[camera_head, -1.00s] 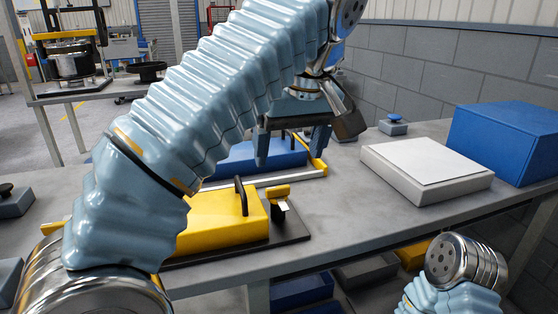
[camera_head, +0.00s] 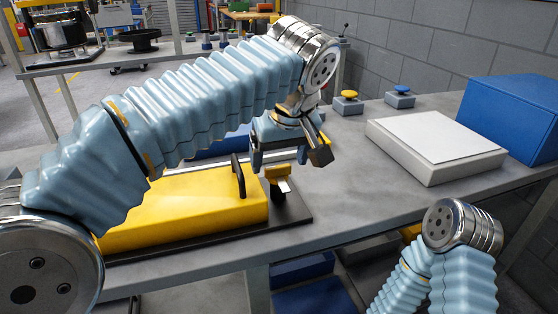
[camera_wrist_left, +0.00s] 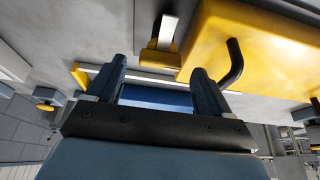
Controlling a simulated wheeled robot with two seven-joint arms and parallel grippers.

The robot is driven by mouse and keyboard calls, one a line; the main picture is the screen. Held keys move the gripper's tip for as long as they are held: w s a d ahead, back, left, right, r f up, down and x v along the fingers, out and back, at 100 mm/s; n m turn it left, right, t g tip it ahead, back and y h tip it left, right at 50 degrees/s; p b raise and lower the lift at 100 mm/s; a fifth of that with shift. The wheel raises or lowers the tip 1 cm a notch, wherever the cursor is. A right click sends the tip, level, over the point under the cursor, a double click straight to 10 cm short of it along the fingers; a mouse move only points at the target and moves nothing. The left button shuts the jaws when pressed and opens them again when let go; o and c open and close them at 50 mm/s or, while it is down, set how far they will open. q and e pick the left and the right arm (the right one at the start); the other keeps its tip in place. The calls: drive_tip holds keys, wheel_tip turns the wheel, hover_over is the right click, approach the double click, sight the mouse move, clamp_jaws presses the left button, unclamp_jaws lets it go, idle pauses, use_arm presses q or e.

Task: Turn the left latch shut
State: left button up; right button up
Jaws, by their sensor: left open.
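A yellow box-shaped cover (camera_head: 190,205) with a black handle (camera_head: 238,176) lies on a dark baseplate (camera_head: 290,215). A latch with a yellow top and a pale metal tab (camera_head: 278,174) stands at its right end; I cannot tell if it is the left latch. My arm hides the cover's far left end. My left gripper (camera_head: 280,157) is open and empty, fingers down, above and just behind this latch. In the left wrist view, the latch (camera_wrist_left: 158,57) lies beyond the open fingers (camera_wrist_left: 160,82), apart from them. My right gripper is out of view.
A blue block (camera_head: 215,147) lies behind the yellow cover, partly hidden by my arm. A grey box with a white top (camera_head: 435,145) and a blue bin (camera_head: 515,115) stand at right. Two button boxes (camera_head: 348,104) (camera_head: 400,98) stand at the back. The middle right table is clear.

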use_arm(q)
drive_tip(key=shift+x, duration=0.85)
drive_tip(key=c, duration=1)
drive_tip(key=shift+c, duration=0.2)
